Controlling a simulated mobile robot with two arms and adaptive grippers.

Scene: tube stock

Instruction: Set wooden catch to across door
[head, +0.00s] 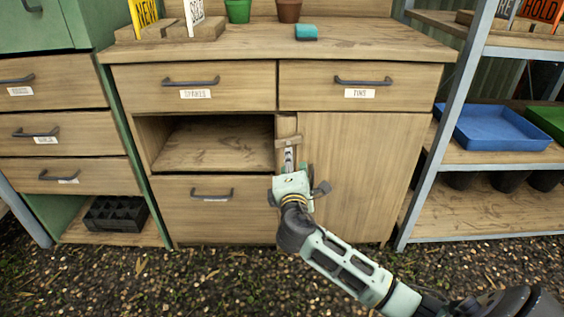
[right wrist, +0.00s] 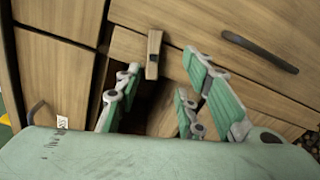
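The wooden catch (head: 288,142) is a small light-wood bar on the post between the open compartment and the cabinet door (head: 348,180). In the right wrist view the catch (right wrist: 153,55) lies beyond the gap between the parted fingers of my right gripper (right wrist: 160,78). The gripper is open and nothing is held. My left gripper is out of view.
The open compartment (head: 215,147) is empty, left of the post. Drawers with dark handles sit above and below it. On the worktop (head: 250,45) are a teal block (head: 306,32), pots and signs. A metal shelf rack (head: 445,130) with a blue tray (head: 500,127) stands right.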

